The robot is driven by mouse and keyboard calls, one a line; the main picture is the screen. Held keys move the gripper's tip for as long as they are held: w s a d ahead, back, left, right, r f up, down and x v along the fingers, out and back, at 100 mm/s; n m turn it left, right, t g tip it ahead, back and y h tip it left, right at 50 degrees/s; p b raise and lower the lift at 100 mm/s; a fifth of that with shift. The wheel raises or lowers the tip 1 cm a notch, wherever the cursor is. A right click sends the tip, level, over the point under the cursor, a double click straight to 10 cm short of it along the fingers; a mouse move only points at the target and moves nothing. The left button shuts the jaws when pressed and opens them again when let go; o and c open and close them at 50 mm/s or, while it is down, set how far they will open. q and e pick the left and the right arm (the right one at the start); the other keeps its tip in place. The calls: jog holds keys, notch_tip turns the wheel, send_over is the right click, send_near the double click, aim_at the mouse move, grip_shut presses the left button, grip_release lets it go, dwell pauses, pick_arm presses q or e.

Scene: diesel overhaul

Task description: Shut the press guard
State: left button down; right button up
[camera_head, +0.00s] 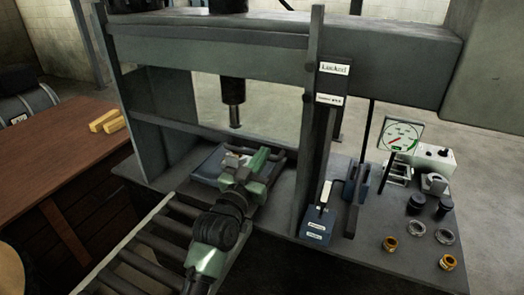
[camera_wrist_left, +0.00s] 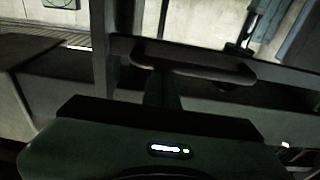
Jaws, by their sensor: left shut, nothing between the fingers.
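The press (camera_head: 215,48) is a grey-green frame with a ram (camera_head: 233,95) hanging in its opening. A dark horizontal rail (camera_head: 185,128) crosses the opening low down; it looks like the press guard's edge, but I cannot tell how far the guard is open. My left gripper (camera_head: 252,160) is at the front of the opening, shut and empty, over the press bed area. In the left wrist view a dark rounded bar like a handle (camera_wrist_left: 205,66) lies just ahead of the gripper's fingers (camera_wrist_left: 163,88); contact is unclear. My right gripper is out of view.
A gauge (camera_head: 401,136), a blue pump unit (camera_head: 318,222) with a lever, dark cylinders (camera_head: 415,203) and brass rings (camera_head: 390,244) stand at the right of the bench. A roller rack (camera_head: 150,255) extends at the front left. A wooden desk (camera_head: 60,150) stands left.

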pick_arm(q)
notch_tip(320, 180, down, 26)
jog(key=b, duration=1.4)
jog(key=shift+f, duration=0.2)
notch_tip(320, 180, up, 6)
jog(key=w+p, duration=0.1)
jog(key=p, duration=0.3)
jog(key=b+v, duration=0.2)
jog(key=v, duration=0.8)
jog(key=shift+s+d+f, duration=0.15)
jog(key=shift+f, duration=0.25)
